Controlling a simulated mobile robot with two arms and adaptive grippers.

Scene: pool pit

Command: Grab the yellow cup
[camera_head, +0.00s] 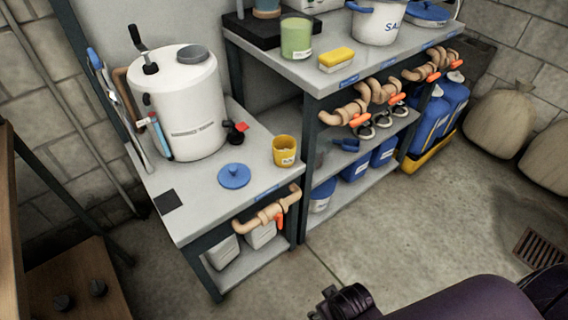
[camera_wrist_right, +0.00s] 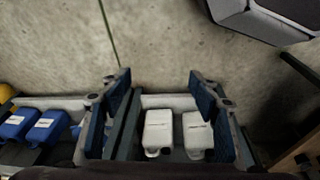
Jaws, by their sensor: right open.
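The yellow cup (camera_head: 285,153) stands upright on the lower grey bench (camera_head: 210,205), near its right front edge, with a white label on its side. My right gripper (camera_wrist_right: 158,82) is open and empty in the right wrist view, its two blue-padded fingers spread apart. Beyond the fingers are white containers on a low shelf and the floor. I cannot make out the yellow cup in the wrist view. In the head view my purple right arm enters from the lower right, below and right of the cup, clear of the bench. My left gripper is not in view.
A blue lid (camera_head: 234,176) lies left of the cup, and a large white tank (camera_head: 181,105) stands behind it. A beige pipe with an orange valve (camera_head: 268,215) runs below the bench edge. The higher bench (camera_head: 300,68) rises to the right. The floor (camera_head: 420,200) in front is clear.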

